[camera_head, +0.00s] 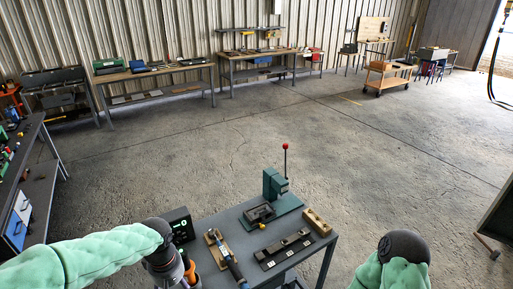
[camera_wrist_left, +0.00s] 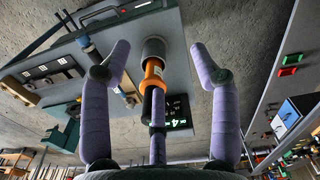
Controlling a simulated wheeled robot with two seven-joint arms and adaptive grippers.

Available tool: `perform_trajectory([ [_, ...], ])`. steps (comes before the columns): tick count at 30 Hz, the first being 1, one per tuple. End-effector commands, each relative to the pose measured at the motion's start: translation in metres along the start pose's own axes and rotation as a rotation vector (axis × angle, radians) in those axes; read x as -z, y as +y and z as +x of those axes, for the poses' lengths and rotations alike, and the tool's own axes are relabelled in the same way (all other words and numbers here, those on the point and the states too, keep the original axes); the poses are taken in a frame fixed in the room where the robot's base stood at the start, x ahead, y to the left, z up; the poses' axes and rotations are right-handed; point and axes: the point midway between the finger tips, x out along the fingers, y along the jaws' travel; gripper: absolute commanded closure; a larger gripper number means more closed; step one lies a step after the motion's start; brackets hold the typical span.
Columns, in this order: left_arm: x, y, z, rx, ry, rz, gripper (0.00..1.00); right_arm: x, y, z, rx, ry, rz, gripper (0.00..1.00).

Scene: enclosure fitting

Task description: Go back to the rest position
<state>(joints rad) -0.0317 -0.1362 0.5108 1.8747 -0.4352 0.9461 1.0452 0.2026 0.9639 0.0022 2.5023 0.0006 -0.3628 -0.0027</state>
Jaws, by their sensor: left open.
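My left gripper (camera_wrist_left: 160,55) is open, its purple fingers spread on either side of an orange and black tool (camera_wrist_left: 153,78) in the left wrist view. The tool's far end meets a grey round piece on the table; I cannot tell whether the fingers touch it. In the head view the left arm comes in at the lower left, and a bit of the orange tool (camera_head: 190,270) shows beside the wrist. The gripper's fingers are hidden there. My right arm shows at the lower right of the head view, its gripper out of frame.
The grey table (camera_head: 232,222) holds a green press (camera_head: 278,190) with a red-knobbed lever, a black display (camera_head: 180,224), a dark strip fixture (camera_head: 284,249), a wooden block (camera_head: 317,222) and a blue-handled tool (camera_head: 235,271). A side bench (camera_head: 38,185) stands left.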

Motion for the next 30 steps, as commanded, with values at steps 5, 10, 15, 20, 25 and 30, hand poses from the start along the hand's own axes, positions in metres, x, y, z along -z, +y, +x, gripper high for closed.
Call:
perform_trajectory([
  [5, -0.008, 0.01, 0.037, -0.026, -0.035, 0.058, 0.38, 0.0, 0.004, 0.011, 0.0, -0.001, 0.0, 0.6],
  [10, -0.019, 0.022, 0.081, -0.063, -0.074, 0.128, 0.38, 0.0, 0.008, 0.022, 0.0, -0.002, 0.0, 0.6],
  [15, -0.04, 0.036, 0.149, -0.123, -0.128, 0.221, 0.38, 0.001, 0.015, 0.041, 0.0, -0.001, 0.0, 0.6],
  [20, -0.066, 0.045, 0.223, -0.195, -0.168, 0.308, 0.38, 0.002, 0.022, 0.061, 0.0, -0.001, 0.0, 0.6],
  [25, -0.096, 0.047, 0.293, -0.26, -0.186, 0.38, 0.38, 0.002, 0.029, 0.081, 0.0, -0.001, 0.0, 0.6],
  [30, -0.126, 0.039, 0.358, -0.304, -0.183, 0.438, 0.38, 0.003, 0.036, 0.102, 0.0, -0.002, 0.0, 0.6],
])
